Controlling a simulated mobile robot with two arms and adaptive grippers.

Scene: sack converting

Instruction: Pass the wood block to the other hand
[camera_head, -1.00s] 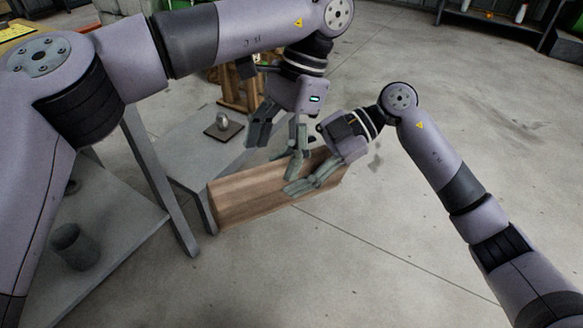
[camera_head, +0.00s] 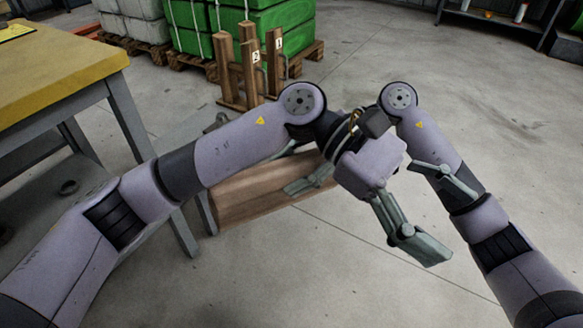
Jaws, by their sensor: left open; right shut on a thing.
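The wood block (camera_head: 252,192) is a long brown beam held level at the centre left in the head view. The finger of my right gripper (camera_head: 311,180) lies against its near face, near its right end, and the gripper is shut on it. My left arm and gripper cover most of the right gripper and the block's right end. My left gripper (camera_head: 443,222) is open and empty. It is to the right of the block, in front of the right arm, with its fingers spread and pointing down and right, apart from the block.
A yellow-topped workbench (camera_head: 60,62) with grey legs stands at the left. A wooden rack (camera_head: 250,65) with numbered posts stands behind the block. Pallets with green stacks (camera_head: 240,30) are at the back.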

